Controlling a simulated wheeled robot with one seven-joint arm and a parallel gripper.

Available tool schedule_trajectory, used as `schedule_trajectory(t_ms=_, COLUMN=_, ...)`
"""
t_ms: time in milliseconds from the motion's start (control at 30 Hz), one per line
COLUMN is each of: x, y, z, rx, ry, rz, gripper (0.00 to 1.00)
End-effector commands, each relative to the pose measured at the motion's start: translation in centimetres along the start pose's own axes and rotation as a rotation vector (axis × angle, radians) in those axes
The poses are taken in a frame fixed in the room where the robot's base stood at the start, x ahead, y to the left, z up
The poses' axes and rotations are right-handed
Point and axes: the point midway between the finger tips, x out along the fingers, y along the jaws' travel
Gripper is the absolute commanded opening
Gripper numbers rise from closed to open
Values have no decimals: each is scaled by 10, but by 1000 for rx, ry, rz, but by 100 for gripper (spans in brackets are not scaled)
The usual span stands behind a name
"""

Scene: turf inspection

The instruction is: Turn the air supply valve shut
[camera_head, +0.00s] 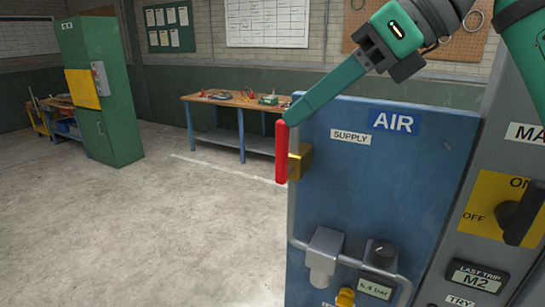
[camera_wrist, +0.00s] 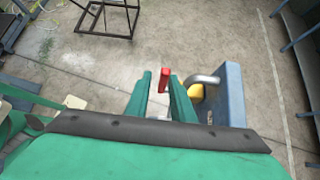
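The air supply valve's red lever (camera_head: 281,152) stands upright at the left edge of the blue panel (camera_head: 390,190), beside its brass-yellow body (camera_head: 300,162). My gripper (camera_head: 289,117) comes down from the upper right, its fingertips at the lever's top end. In the wrist view the red lever (camera_wrist: 164,79) shows between the two green fingertips of my gripper (camera_wrist: 161,77). A gap shows on the lever's left; the right finger is very close, and I cannot tell if it touches. The yellow body (camera_wrist: 196,92) and grey pipe (camera_wrist: 204,79) lie right of the fingers.
The panel carries a "SUPPLY" label (camera_head: 350,137), a gauge reading (camera_head: 375,289), a black knob (camera_head: 381,253) and a grey pipe (camera_head: 345,261). A black rotary switch (camera_head: 521,214) is at right. A workbench (camera_head: 235,103) and green cabinet (camera_head: 100,90) stand behind. Floor at left is clear.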

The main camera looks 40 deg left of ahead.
Motion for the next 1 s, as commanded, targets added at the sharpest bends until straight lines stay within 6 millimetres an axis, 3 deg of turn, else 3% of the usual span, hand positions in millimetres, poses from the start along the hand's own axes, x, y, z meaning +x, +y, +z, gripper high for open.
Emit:
schedule_trajectory(t_ms=300, x=4, y=-6, z=12, rx=0, ry=319, rz=-49, gripper=22)
schedule_trajectory(t_ms=633, x=10, y=-10, z=9, rx=7, ry=425, rz=-46, gripper=22)
schedule_trajectory(t_ms=1000, x=59, y=-11, z=-13, rx=5, ry=422, rz=-43, gripper=22)
